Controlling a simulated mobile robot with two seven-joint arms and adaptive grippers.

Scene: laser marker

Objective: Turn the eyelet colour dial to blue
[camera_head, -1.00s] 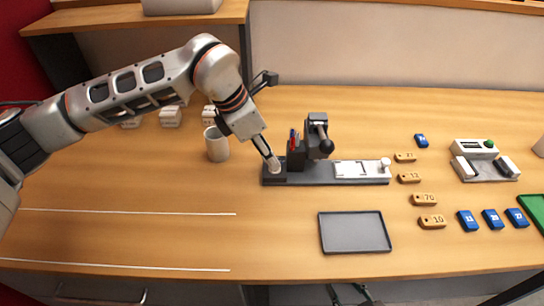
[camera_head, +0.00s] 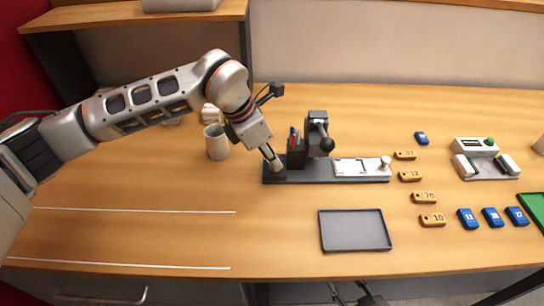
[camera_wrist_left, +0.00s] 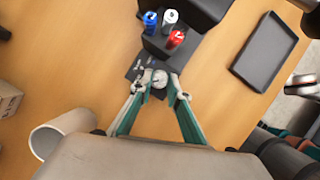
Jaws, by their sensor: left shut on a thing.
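My left gripper (camera_head: 274,166) reaches down to the left end of the dark machine base (camera_head: 330,176). Its two fingers also show in the left wrist view (camera_wrist_left: 160,92), closed around the sides of a small round pale dial (camera_wrist_left: 159,77). The dial sits on a dark plate with small light marks, which I cannot read. Beside it, a dark block carries a blue cylinder (camera_wrist_left: 150,19), a white one (camera_wrist_left: 170,16) and a red one (camera_wrist_left: 176,38). The fingers largely hide the dial in the head view.
A white mug (camera_head: 216,143) stands just left of the gripper. The press with its ball lever (camera_head: 326,144) is close on the right. A grey tray (camera_head: 355,232) lies in front. Numbered wooden tags (camera_head: 424,198) and blue tags (camera_head: 468,219) lie further right.

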